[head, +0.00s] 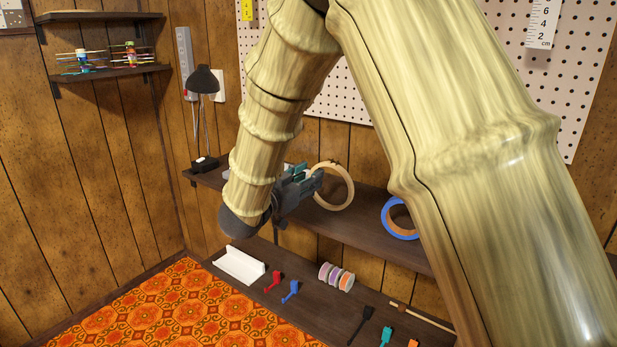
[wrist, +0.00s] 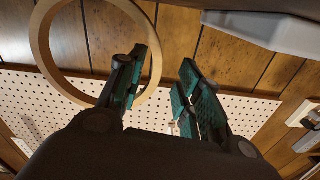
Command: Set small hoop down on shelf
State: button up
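A pale wooden hoop (head: 333,186) is upright at the dark shelf (head: 368,212), just right of my gripper (head: 304,176) in the head view. In the wrist view the hoop (wrist: 43,45) is at the upper left, and its rim passes behind the left finger. My gripper (wrist: 160,88) shows two fingers apart, with a clear gap and nothing between the pads. I cannot tell whether a finger touches the hoop. Where the hoop's lower rim rests is hard to see.
A blue ring (head: 388,229) is on the shelf to the right, partly behind my arm. A black lamp (head: 203,80) stands at the shelf's left end. Below, a lower surface holds a white tray (head: 238,266), spools (head: 336,277) and small coloured parts. A pegboard (wrist: 60,95) is behind.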

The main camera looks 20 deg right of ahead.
jog(key=v, duration=1.1)
jog(key=shift+a, duration=0.15)
jog(key=shift+s, duration=0.15)
